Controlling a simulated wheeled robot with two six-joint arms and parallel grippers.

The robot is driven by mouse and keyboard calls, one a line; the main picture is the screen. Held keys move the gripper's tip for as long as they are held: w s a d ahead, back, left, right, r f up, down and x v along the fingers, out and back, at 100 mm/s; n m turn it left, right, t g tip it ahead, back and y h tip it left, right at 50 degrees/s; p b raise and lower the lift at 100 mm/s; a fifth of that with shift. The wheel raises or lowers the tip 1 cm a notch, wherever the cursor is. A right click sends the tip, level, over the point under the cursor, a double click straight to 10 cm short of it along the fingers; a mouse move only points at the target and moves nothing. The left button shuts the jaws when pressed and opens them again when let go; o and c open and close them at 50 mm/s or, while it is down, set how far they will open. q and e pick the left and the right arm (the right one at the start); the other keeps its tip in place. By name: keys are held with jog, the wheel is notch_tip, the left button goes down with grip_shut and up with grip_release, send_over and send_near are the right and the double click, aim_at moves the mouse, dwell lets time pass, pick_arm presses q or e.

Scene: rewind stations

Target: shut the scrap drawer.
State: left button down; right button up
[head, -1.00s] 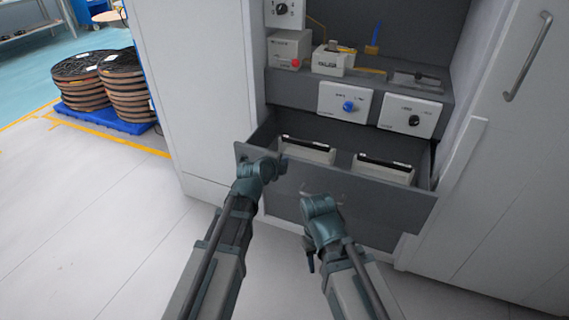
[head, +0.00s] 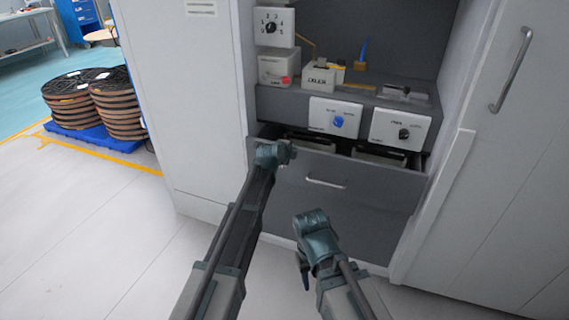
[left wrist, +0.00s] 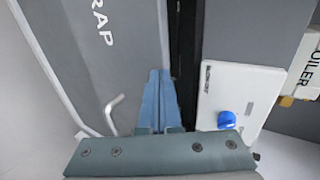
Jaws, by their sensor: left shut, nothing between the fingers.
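The grey scrap drawer (head: 380,190) is partly open in the head view, with a narrow gap along its top and a bar handle (head: 326,183) on its front. In the left wrist view its front (left wrist: 105,65), lettered "RAP", fills the left side, with the handle (left wrist: 114,108) below. My left gripper (head: 290,152) is shut and empty at the upper left of the drawer front. Its blue fingers (left wrist: 160,98) lie over the drawer's top edge area; contact is unclear. My right gripper (head: 304,270) hangs low in front of the drawer; its jaws are not clear.
Above the drawer are two white panels, one with a blue knob (head: 338,122) and one with a black knob (head: 404,133). Small boxes (head: 319,78) stand on the shelf. A white cabinet (head: 190,100) stands at left. Stacked reels (head: 112,105) sit on a blue pallet.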

pick_arm(q)
jog(key=w+d, duration=0.3)
jog(key=w, duration=0.7)
jog(key=shift+d, duration=0.15)
jog(key=shift+w+r, duration=0.1)
jog(key=shift+w, duration=0.05)
